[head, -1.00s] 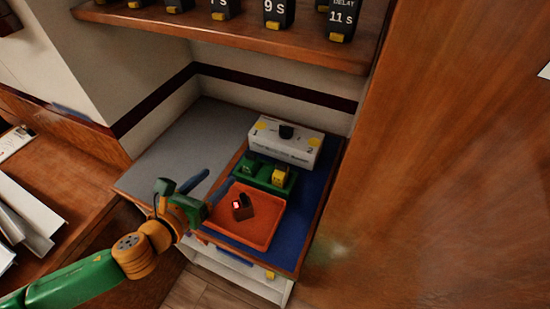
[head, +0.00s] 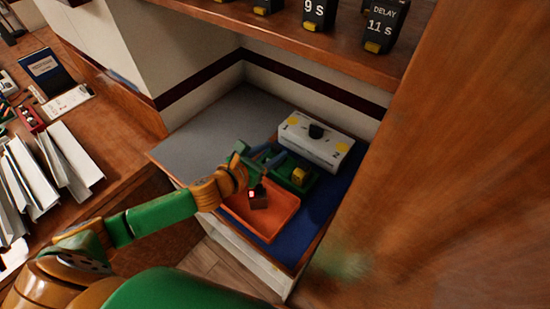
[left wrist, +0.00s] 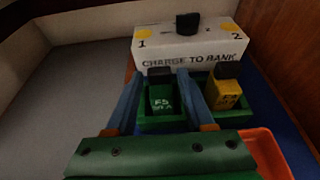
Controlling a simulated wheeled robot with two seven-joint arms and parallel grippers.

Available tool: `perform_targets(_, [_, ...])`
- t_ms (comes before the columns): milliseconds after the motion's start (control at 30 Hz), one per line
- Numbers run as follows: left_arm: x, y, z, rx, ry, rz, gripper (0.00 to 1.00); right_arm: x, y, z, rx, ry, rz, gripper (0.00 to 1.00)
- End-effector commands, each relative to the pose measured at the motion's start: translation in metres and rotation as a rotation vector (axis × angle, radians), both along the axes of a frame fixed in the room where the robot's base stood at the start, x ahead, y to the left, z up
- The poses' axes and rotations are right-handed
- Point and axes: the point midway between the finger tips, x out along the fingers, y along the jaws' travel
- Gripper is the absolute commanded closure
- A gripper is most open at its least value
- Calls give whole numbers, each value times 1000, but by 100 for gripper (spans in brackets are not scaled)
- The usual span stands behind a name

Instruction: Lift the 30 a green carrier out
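The green carrier (left wrist: 161,98), with a black top and pale lettering that is hard to read, stands upright in the left part of a green tray (left wrist: 245,112). A yellow carrier (left wrist: 224,90) stands beside it on the right; it also shows in the head view (head: 300,174). My left gripper (head: 270,155) is over the green tray and hides the green carrier in the head view. In the left wrist view its two blue fingers (left wrist: 160,80) are apart, one on each side of the green carrier, with small gaps showing. My right gripper is not in view.
A white box (head: 317,143) marked 1 and 2, with a black knob, stands behind the green tray. An orange tray (head: 275,228) in front holds a dark block with a red light (head: 258,198). A shelf (head: 290,40) overhangs; a wooden panel (head: 440,190) bounds the right.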

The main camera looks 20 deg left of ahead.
Motion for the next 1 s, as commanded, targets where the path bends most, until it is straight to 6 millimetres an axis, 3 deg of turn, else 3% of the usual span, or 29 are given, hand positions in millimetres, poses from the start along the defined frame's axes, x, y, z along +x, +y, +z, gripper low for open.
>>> perform_targets(33, [0, 0, 0, 0, 0, 0, 63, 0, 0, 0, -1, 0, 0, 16])
perform_targets(167, [0, 0, 0, 0, 0, 0, 98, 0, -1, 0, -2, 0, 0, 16])
perform_targets(200, [0, 0, 0, -1, 0, 0, 100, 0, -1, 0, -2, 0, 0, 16])
perform_targets(633, [2, 5, 9, 3, -3, 0, 100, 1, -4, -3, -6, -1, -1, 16])
perform_targets(1000, [2, 4, 74, 1, -6, -1, 100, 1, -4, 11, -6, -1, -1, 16])
